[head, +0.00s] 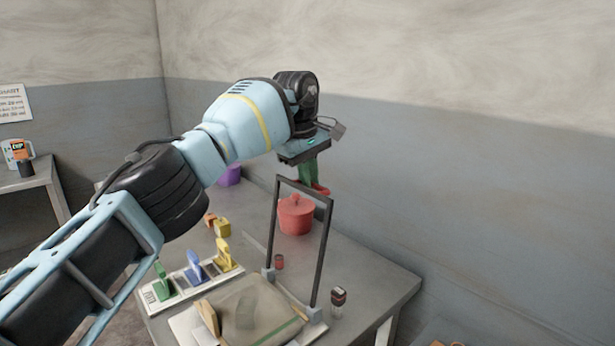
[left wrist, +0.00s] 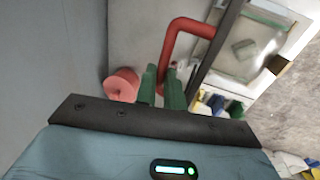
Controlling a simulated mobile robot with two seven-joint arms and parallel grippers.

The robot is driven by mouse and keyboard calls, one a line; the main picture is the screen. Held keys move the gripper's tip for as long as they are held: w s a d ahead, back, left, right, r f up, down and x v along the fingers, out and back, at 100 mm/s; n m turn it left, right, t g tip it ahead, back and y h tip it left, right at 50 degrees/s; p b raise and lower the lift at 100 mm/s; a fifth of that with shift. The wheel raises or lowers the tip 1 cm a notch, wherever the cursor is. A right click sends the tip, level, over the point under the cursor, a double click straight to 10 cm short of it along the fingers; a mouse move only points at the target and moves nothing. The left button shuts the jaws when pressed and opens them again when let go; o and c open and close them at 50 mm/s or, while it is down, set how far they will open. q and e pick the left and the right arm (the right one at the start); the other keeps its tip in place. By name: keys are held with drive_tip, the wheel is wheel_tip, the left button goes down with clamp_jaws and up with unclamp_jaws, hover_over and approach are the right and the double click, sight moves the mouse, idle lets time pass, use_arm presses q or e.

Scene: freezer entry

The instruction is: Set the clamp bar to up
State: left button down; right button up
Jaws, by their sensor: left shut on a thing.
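The clamp bar (head: 324,240) is a dark frame standing close to upright at the back of a pale board (head: 185,328). Its red handle (left wrist: 183,27) juts from the frame and bends in between my gripper's fingers. My left gripper (head: 316,186) is above and behind the frame's top, its green fingers pointing down. In the left wrist view the fingers (left wrist: 163,88) are shut on the red handle, whose end is partly hidden between them. A clear bag (head: 240,306) with a green strip lies on the board below the frame. My right gripper is not in view.
A red lidded pot (head: 296,216) stands behind the frame. Green, blue and yellow pieces (head: 194,268) stand on a rack at left. A small dark-topped item (head: 338,300) stands right of the frame. The table's (head: 375,282) right end is mostly clear; a wall is behind.

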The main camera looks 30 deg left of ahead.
use_arm(q)
drive_tip(key=c, duration=1.9)
unclamp_jaws()
drive_tip(key=shift+w+d+f, duration=0.15)
drive_tip(key=shift+d+f, duration=0.05)
drive_tip(key=shift+f, duration=0.3)
drive_tip(key=o, duration=0.4)
drive_tip(key=shift+w+d, duration=0.1)
drive_tip(key=shift+w, duration=0.5)
drive_tip(key=shift+s+a+r+b, duration=0.15)
drive_tip(key=shift+s+r, duration=0.15)
drive_tip(key=shift+r, duration=1.05)
drive_tip(key=shift+s+a+r+b, duration=0.1)
drive_tip(key=shift+s+r, duration=0.25)
drive_tip(key=shift+r, duration=0.95)
drive_tip(key=shift+s+a+r+b, duration=0.15)
drive_tip(key=shift+s+r, duration=0.15)
drive_tip(key=shift+r, duration=1.05)
